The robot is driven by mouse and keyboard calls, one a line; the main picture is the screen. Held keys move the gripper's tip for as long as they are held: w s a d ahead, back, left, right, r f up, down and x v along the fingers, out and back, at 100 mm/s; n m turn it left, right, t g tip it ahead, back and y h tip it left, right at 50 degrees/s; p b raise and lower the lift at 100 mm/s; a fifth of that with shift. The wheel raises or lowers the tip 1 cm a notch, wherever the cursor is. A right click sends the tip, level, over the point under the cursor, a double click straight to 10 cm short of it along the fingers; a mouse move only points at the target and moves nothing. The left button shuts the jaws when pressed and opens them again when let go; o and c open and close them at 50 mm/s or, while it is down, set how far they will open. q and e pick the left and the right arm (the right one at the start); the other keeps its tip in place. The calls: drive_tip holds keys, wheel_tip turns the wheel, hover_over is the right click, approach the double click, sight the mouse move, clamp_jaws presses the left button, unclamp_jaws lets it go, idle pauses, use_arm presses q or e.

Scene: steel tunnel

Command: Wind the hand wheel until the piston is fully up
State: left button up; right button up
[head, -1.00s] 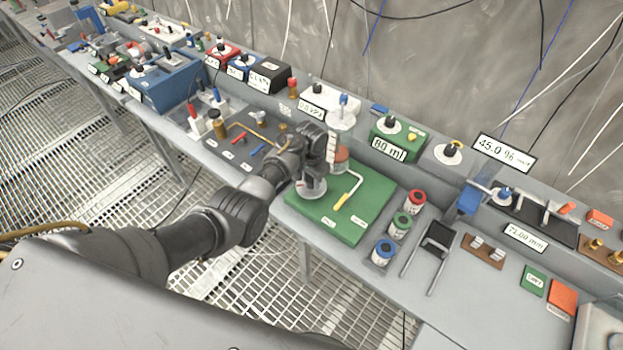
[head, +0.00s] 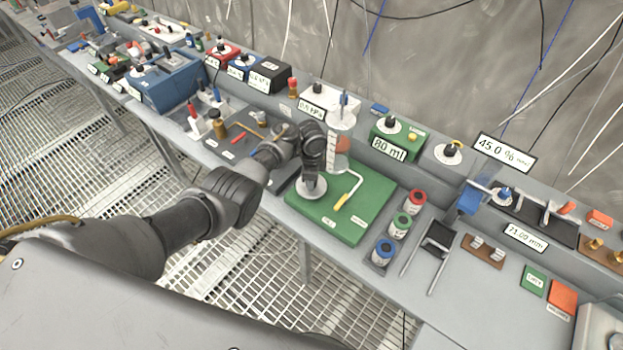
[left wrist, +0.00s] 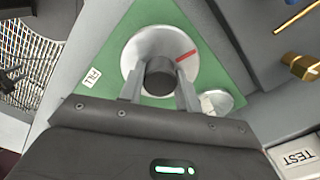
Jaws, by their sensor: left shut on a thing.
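The hand wheel (head: 306,189), a pale grey disc, lies flat on the green base plate (head: 372,211). In the left wrist view the wheel (left wrist: 136,50) shows a red mark on its rim and a dark central knob (left wrist: 159,73). My left gripper (head: 312,183) points down over the wheel. In the left wrist view its fingers (left wrist: 160,88) are shut on the dark knob. A reddish piston-like body (head: 343,144) stands behind the gripper, next to a white upright scale (head: 331,152); its lower part is partly hidden. My right gripper is not in view.
A bent rod with a yellow handle (head: 343,199) lies right of the wheel. Red, green and blue capped jars (head: 400,226) stand further right. A blue box (head: 165,82) and tools are on the left. The bench front edge is close to my arm.

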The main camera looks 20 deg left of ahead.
use_arm(q)
drive_tip(key=m, duration=0.3)
drive_tip(key=shift+w+m, duration=0.1)
drive_tip(key=shift+m, duration=0.3)
drive_tip(key=m+b, duration=0.1)
drive_tip(key=m, duration=0.2)
drive_tip(key=shift+m, duration=0.3)
drive_tip(key=m+b, duration=0.2)
drive_tip(key=m, duration=0.2)
drive_tip(key=shift+f, duration=0.15)
drive_tip(key=shift+m+b, duration=1.35)
drive_tip(key=shift+m, duration=0.55)
drive_tip(key=o, duration=1)
drive_tip(key=shift+c, duration=0.2)
drive_tip(key=shift+r, duration=0.2)
